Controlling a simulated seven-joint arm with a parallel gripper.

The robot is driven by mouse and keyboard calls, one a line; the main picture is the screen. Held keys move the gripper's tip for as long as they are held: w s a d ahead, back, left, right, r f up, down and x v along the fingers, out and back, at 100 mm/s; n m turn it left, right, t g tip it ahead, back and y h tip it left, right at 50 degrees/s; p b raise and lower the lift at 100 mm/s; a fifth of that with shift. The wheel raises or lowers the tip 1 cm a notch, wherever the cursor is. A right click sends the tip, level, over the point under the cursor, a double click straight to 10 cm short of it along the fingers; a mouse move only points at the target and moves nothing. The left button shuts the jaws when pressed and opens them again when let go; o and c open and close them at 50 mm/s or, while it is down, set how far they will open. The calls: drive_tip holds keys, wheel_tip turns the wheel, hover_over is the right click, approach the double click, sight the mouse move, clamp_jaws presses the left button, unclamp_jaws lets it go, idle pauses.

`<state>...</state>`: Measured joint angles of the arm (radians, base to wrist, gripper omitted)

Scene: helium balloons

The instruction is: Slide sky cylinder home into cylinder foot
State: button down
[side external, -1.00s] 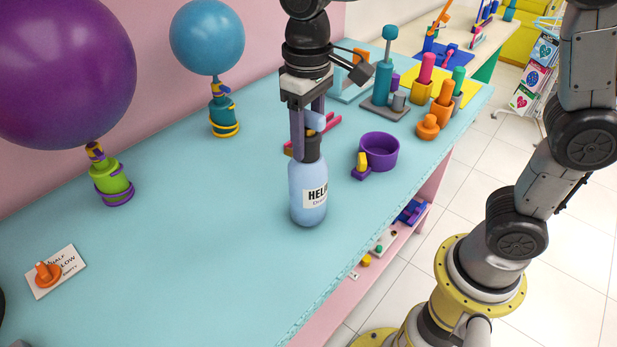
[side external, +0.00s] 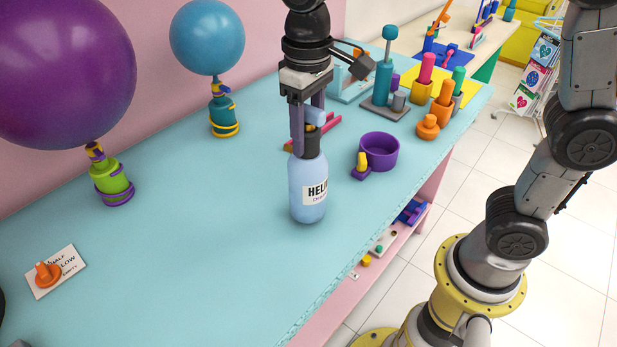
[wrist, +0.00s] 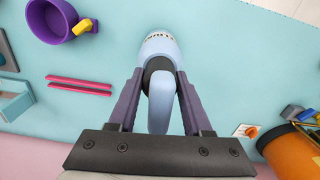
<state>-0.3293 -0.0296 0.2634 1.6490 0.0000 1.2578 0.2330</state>
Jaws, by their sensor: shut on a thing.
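The sky cylinder (side external: 308,188) is a light blue bottle with a dark neck, a pale blue top and a white label reading "HELI…". It is upright at the table's middle; whether its base touches the table I cannot tell. My gripper (side external: 307,150) points down and is shut around its neck. The wrist view also shows the cylinder (wrist: 160,45) between my fingers (wrist: 160,82). The cylinder foot appears to be the purple round cup (side external: 380,163) with a yellow clamp (side external: 363,160), standing apart to the right of the cylinder. The cup (wrist: 45,38) is at upper left in the wrist view.
Pink tongs (wrist: 80,84) lie behind the gripper. A teal pump (side external: 382,80) and orange pegs (side external: 428,127) stand at the back right. A purple balloon (side external: 60,70) and a blue balloon (side external: 207,38) float at left on weights.

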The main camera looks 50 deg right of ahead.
sight(312, 109)
drive_tip(key=shift+r, duration=1.65)
idle(0.5)
drive_tip(key=shift+s+r+n, duration=0.1)
drive_tip(key=shift+n, duration=0.6)
drive_tip(key=shift+d+r+n, duration=0.2)
drive_tip(key=shift+d+n, duration=0.2)
drive_tip(key=shift+d, duration=0.05)
drive_tip(key=d+r+m, duration=0.3)
drive_tip(key=d, duration=2.1)
drive_tip(key=shift+s+r, duration=0.2)
drive_tip(key=shift+s, duration=0.25)
drive_tip(key=shift+f, duration=0.15)
